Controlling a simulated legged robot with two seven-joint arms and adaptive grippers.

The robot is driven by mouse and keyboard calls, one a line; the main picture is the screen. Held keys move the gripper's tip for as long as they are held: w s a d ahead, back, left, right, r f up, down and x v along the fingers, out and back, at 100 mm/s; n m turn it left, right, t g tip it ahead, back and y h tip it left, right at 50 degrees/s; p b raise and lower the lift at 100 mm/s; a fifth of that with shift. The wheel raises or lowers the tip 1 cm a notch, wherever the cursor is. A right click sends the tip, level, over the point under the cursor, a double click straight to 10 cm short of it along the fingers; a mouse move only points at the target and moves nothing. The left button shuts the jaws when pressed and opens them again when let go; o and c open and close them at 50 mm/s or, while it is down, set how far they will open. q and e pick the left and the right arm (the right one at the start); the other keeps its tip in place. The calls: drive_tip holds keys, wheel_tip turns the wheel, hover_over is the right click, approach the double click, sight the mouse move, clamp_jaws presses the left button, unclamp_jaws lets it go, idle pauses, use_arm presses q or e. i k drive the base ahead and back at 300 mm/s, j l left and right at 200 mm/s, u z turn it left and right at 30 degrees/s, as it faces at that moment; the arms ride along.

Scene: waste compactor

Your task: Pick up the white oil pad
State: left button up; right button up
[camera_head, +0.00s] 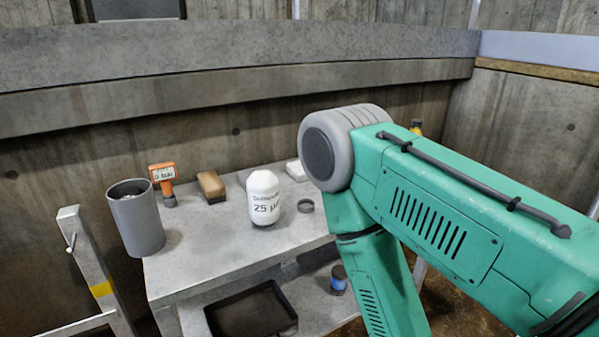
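A white block-like item (296,170), which looks like the white oil pad, lies at the back of the grey table (200,262). Its right side is close to the edge of my arm in the picture, and part of it may be hidden. My green arm comes in from the right, with its grey round joint in front of the table's right side. Neither gripper shows in this view.
On the table stand a grey cylinder (137,220), an orange device (163,178), a brown brush-like block (211,185), a white bottle (263,198) and a small grey ring (305,206). A black tray (250,312) and blue jar (338,281) sit below. The table's front left is clear.

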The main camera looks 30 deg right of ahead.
sight(295, 168)
drive_tip(key=z, duration=4.95)
drive_tip(key=u, duration=4)
drive_tip(key=i+l, duration=0.2)
drive_tip(key=l, duration=0.15)
drive_tip(key=i+l+u, duration=0.1)
drive_tip(key=l, duration=0.3)
drive_tip(key=i+l, duration=0.25)
drive_tip(key=l, duration=0.15)
drive_tip(key=i+l+u, duration=0.1)
drive_tip(key=l, duration=0.25)
